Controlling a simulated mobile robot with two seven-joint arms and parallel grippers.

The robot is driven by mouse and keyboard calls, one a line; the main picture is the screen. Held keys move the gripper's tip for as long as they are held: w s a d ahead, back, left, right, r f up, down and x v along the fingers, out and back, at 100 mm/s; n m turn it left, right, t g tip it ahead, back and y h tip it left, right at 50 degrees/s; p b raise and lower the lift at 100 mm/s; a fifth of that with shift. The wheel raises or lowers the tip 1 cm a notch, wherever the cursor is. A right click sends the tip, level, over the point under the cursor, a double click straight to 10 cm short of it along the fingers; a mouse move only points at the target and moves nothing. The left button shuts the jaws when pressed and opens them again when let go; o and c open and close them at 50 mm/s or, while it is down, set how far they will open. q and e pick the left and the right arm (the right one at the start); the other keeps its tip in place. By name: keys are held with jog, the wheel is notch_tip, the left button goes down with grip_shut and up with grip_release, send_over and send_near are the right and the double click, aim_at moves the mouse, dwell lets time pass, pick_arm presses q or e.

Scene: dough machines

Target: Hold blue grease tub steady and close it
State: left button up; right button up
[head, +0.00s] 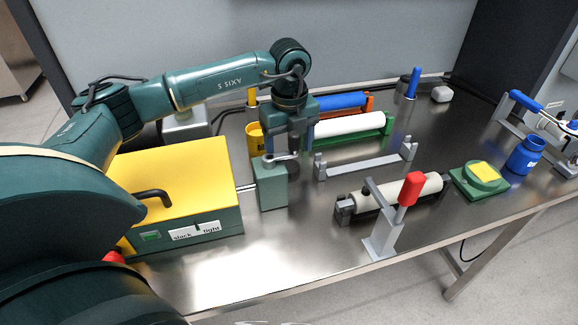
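The blue grease tub (524,157) stands upright on the steel table at the right. It has a narrower neck, and its top looks like an open dark-blue mouth, though it is small in the picture. I cannot make out a separate lid for it. My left gripper (288,150) points down over a grey-green block with a small grey lever, far to the left of the tub. Whether its fingers grip the lever is unclear.
A yellow-topped machine (178,172) with a black handle stands at left. A roller with a red-handled lever (408,190) is front centre. A green device with a yellow pad (480,176) stands beside the tub. Coloured rollers (345,124) lie behind. A blue-handled device (540,108) is at right.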

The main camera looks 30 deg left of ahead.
aim_at(290, 167)
pick_arm(q)
jog(key=shift+w+f+p, duration=0.15)
jog(key=shift+f+p, duration=0.2)
jog(key=shift+f, duration=2.25)
jog(key=c, duration=1.1)
notch_tip(290, 167, up, 10)
jog(key=shift+r+b, duration=0.1)
jog(key=shift+b, duration=0.2)
